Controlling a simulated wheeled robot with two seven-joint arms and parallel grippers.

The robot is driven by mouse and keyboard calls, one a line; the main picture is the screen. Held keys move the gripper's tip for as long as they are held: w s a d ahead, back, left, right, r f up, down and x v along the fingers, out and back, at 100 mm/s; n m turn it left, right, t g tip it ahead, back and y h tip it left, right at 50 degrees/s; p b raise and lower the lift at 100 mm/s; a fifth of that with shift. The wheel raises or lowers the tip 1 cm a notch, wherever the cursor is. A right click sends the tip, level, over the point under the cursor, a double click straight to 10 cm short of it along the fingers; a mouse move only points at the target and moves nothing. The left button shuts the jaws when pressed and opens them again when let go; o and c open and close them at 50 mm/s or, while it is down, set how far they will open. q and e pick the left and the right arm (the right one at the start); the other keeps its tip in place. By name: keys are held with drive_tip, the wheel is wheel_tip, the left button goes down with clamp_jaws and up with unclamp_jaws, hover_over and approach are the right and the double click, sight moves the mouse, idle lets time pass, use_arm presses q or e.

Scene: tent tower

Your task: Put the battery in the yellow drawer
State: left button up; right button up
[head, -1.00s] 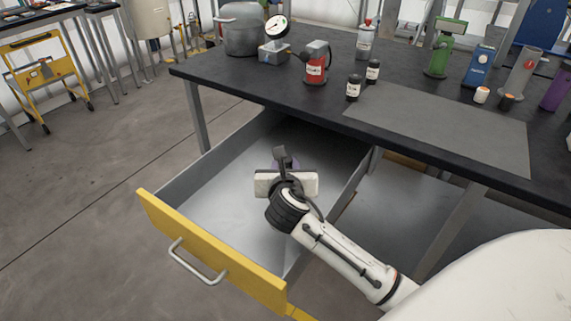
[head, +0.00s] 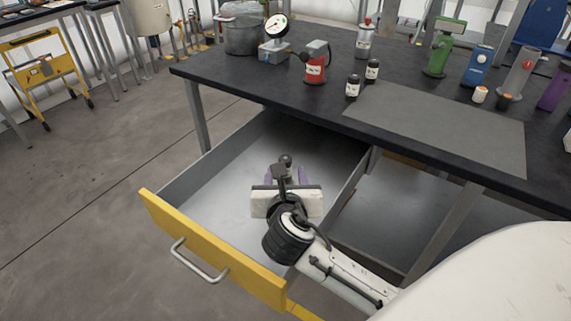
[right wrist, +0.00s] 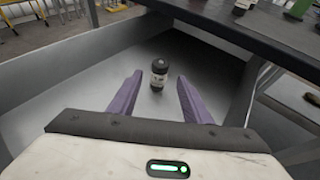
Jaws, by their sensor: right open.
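A small dark cylinder with a black cap and a pale label, which I take to be the battery (right wrist: 159,74), stands upright on the grey floor of the open yellow drawer (head: 208,255). In the head view the battery (head: 286,160) shows just past my right gripper (head: 287,174), partly hidden by it. In the right wrist view the purple fingers of my right gripper (right wrist: 158,100) are spread apart. The battery stands beyond their tips, with nothing between the fingers. My left gripper is not in view.
The black bench top (head: 260,82) overhangs the drawer's back. On it stand two dark labelled jars (head: 353,86) (head: 372,70), a red device (head: 316,65), a gauge (head: 276,35) and a grey mat (head: 440,125). The drawer floor left of my gripper is clear.

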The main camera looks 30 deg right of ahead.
drive_tip(key=shift+v, duration=1.9)
